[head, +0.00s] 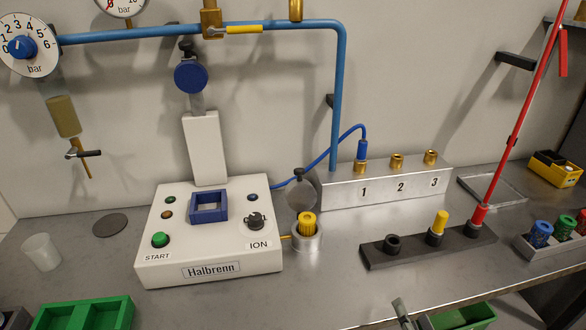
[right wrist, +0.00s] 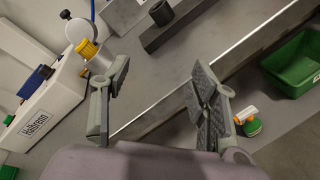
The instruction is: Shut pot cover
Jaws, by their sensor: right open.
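The small metal pot (head: 306,240) stands on the bench just right of the white Halbrenn box. A yellow ribbed piece (head: 307,222) sits in it and shows above its rim. The round grey cover (head: 300,188) stands raised behind the pot, so the pot is open. In the right wrist view the pot (right wrist: 101,64), yellow piece (right wrist: 88,48) and cover (right wrist: 77,30) show at upper left. My right gripper (head: 413,317) is at the bottom edge of the head view, in front of the bench and apart from the pot. Its fingers (right wrist: 160,70) are spread and empty. My left gripper is not visible.
The Halbrenn box (head: 160,240) is left of the pot, the numbered metal block (head: 330,193) behind it. A dark holder (head: 410,249) with coloured pieces lies to the right. Green bins (head: 465,314) are low in front. Bench in front of the pot is clear.

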